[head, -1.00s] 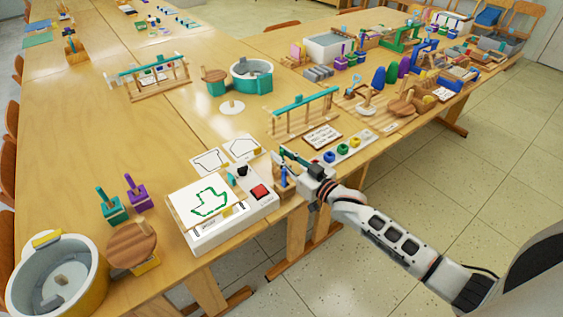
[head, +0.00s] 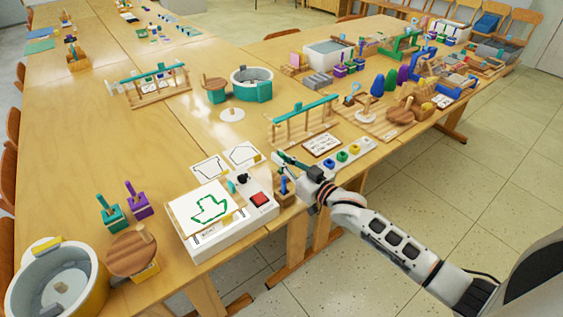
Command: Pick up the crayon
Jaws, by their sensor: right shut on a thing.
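My right gripper (head: 283,160) reaches in from the right, just above a small wooden holder (head: 287,195) at the table's front edge. It is shut on the crayon, which is small and mostly hidden by the dark fingers. A blue upright piece (head: 284,184) shows in the holder under the fingers; I cannot tell whether it is part of the crayon. My left gripper is not in view.
Left of the holder is a light box with a red button (head: 259,199) and a green-outlined drawing (head: 209,210). A rack with a teal bar (head: 306,104) stands behind the gripper. Right of it lies a strip of coloured knobs (head: 342,156). Bare table lies left of the drawings.

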